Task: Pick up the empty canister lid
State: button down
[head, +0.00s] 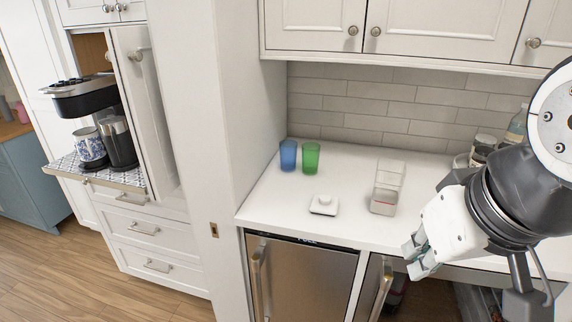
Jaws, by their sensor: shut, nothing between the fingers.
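A small white square lid (323,204) with a round raised knob lies flat on the white counter, near its front edge. A clear boxy canister (386,188) stands just right of the lid. It looks empty apart from a reddish line near its base. My gripper (414,256) is at the right, in front of the counter edge, to the right of and nearer than the lid and canister. Its fingers are shut with nothing between them. It touches neither thing.
A blue cup (288,155) and a green cup (311,157) stand behind the lid. Jars (482,150) and a bottle (516,126) stand at the back right, partly behind my arm. A tall white panel (222,130) bounds the counter's left. Upper cabinets (440,30) overhang it.

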aim_at(323, 205)
jog(key=i+z, duration=0.3)
jog(key=i, duration=0.6)
